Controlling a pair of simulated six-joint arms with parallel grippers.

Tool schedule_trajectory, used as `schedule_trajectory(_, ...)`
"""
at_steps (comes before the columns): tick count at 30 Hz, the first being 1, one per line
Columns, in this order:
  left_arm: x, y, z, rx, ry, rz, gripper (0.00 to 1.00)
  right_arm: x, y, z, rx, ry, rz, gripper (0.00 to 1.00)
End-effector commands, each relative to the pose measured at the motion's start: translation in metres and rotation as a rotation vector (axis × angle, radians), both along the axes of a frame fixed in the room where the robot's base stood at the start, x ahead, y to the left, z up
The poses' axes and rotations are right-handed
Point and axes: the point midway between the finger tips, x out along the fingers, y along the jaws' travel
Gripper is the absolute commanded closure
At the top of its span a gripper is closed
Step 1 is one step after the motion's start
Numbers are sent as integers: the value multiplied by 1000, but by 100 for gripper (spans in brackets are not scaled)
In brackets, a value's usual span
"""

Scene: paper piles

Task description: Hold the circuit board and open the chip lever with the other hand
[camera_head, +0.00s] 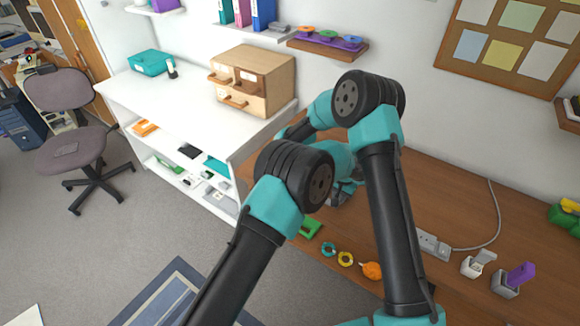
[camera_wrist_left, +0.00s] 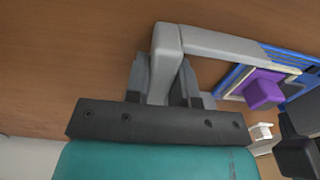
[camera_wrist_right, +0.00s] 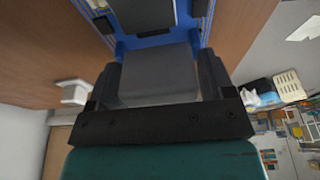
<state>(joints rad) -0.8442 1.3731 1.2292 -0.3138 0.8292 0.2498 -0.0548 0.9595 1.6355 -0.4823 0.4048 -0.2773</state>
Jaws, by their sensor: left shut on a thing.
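The blue circuit board (camera_wrist_left: 228,75) shows at the right of the left wrist view, with a purple chip (camera_wrist_left: 264,90) in a cream frame. My left gripper (camera_wrist_left: 167,75) is shut on the grey chip lever (camera_wrist_left: 215,43), a bent bar that reaches toward the board. In the head view my left gripper (camera_head: 345,192) is partly hidden behind the arms. In the right wrist view my right gripper (camera_wrist_right: 157,75) has its fingers on either side of a grey block (camera_wrist_right: 156,75) at the edge of the board (camera_wrist_right: 150,42). Whether they press on it is unclear. My arms hide the board in the head view.
On the brown table are a green piece (camera_head: 310,228), blue and yellow rings (camera_head: 345,259), an orange item (camera_head: 371,270), a power strip (camera_head: 433,245) and a grey holder with a purple block (camera_head: 518,276). White shelves (camera_head: 215,130) stand at left.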

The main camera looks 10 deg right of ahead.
Motion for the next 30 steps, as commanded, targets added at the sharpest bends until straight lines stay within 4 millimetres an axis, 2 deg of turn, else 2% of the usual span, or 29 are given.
schedule_trajectory(1,0,0,0,0,0,0,100,0,0,0,0,0,0,20)
schedule_trajectory(4,0,0,0,0,0,0,100,0,0,0,0,0,0,11)
schedule_trajectory(12,0,0,0,0,0,0,100,0,0,1,0,0,0,11)
schedule_trajectory(17,0,0,0,0,0,0,100,-2,-2,10,-1,-1,1,11)
schedule_trajectory(22,0,0,0,0,0,0,100,-6,-5,32,1,-2,0,11)
schedule_trajectory(30,0,0,0,0,0,0,100,-15,-14,82,0,-3,-1,11)
